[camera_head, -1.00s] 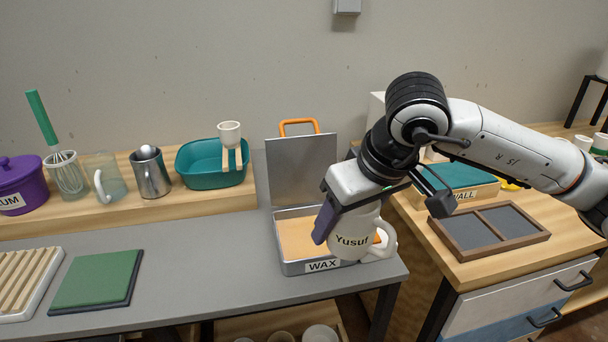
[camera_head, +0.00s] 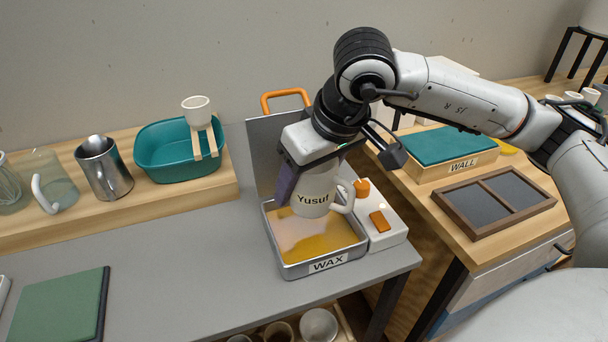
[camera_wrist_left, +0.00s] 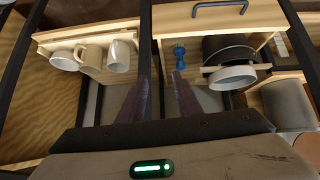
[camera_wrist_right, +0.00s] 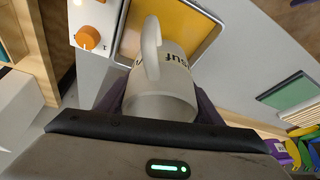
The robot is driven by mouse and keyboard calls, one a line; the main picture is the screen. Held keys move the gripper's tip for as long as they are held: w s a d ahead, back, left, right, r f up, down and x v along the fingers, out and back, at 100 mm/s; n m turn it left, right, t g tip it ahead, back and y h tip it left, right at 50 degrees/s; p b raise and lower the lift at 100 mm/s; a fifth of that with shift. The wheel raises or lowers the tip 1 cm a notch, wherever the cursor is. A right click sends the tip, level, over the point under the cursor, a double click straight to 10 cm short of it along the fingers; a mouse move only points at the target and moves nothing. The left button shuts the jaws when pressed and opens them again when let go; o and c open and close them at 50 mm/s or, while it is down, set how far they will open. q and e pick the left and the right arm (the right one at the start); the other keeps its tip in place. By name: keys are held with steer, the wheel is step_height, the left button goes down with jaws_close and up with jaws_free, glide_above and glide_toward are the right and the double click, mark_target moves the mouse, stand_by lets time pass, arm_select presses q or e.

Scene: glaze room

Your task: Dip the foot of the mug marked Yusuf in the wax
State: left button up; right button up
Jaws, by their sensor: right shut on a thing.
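The white mug marked Yusuf (camera_head: 312,192) is upright in my right gripper (camera_head: 306,180), its handle to the right. My right fingers sit on either side of the mug (camera_wrist_right: 162,85) in the right wrist view. The mug is over the back right part of the open wax pan (camera_head: 290,270), which is labelled WAX and holds yellow-orange wax (camera_head: 330,240). Whether its foot touches the wax I cannot tell. My left gripper (camera_wrist_left: 160,85) is open and empty in the left wrist view, facing shelves below the bench.
The pan's raised lid (camera_head: 262,150) with an orange handle stands behind the mug. A white control box (camera_head: 385,235) with orange controls is right of the pan. A teal basin (camera_head: 160,150) and a metal pitcher (camera_head: 104,170) stand on the left ledge.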

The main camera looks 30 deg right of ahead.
step_height(320, 180, down, 5)
steer(key=b, duration=0.4)
steer(key=shift+f, duration=0.2)
steer(key=shift+f+b, duration=0.15)
steer(key=shift+b, duration=0.25)
steer(key=shift+f+b, duration=0.95)
steer(key=shift+r, duration=0.1)
stand_by(1.4)
steer(key=shift+r+p, duration=0.8)
steer(key=shift+r, duration=0.65)
stand_by(0.3)
